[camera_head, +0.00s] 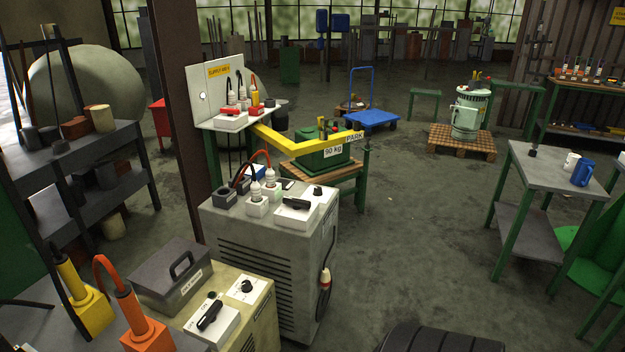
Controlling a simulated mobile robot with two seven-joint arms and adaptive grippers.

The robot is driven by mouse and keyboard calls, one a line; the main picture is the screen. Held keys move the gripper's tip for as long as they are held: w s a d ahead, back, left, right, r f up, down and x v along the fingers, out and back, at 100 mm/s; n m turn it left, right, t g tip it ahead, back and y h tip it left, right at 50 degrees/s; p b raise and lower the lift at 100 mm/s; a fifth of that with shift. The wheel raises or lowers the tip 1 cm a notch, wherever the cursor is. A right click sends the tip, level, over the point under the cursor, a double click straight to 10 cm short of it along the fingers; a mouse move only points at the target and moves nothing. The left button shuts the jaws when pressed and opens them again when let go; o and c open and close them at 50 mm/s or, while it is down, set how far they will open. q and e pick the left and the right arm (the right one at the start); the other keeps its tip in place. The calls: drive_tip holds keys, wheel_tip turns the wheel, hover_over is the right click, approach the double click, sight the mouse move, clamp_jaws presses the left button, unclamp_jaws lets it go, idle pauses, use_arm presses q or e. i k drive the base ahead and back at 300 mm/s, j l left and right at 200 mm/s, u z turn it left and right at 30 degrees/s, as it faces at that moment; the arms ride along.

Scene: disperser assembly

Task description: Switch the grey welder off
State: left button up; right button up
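The grey welder (275,258) is a grey metal cabinet with slotted vents, standing on the floor left of the middle. On its top sits a white switch box (314,211) with a black lever handle (296,203) and a black knob (318,190). The lever lies roughly sideways; I cannot tell whether it reads on or off. White plugs (255,192) and cables stand on the top beside the switch box. Neither of my grippers is in view.
A tire (440,338) lies at the bottom. Open floor (410,235) extends right of the grey welder.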

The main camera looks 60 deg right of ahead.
sight(296, 203)
drive_tip(key=z, duration=1.75)
drive_tip(key=i+l+u, duration=0.15)
drive_tip(key=u, duration=0.25)
drive_tip(key=i+l+u, duration=0.15)
drive_tip(key=u, duration=0.25)
drive_tip(key=i+l+u, duration=0.1)
drive_tip(key=l+u, duration=0.3)
drive_tip(key=i+l+u, duration=0.1)
drive_tip(key=u, duration=0.3)
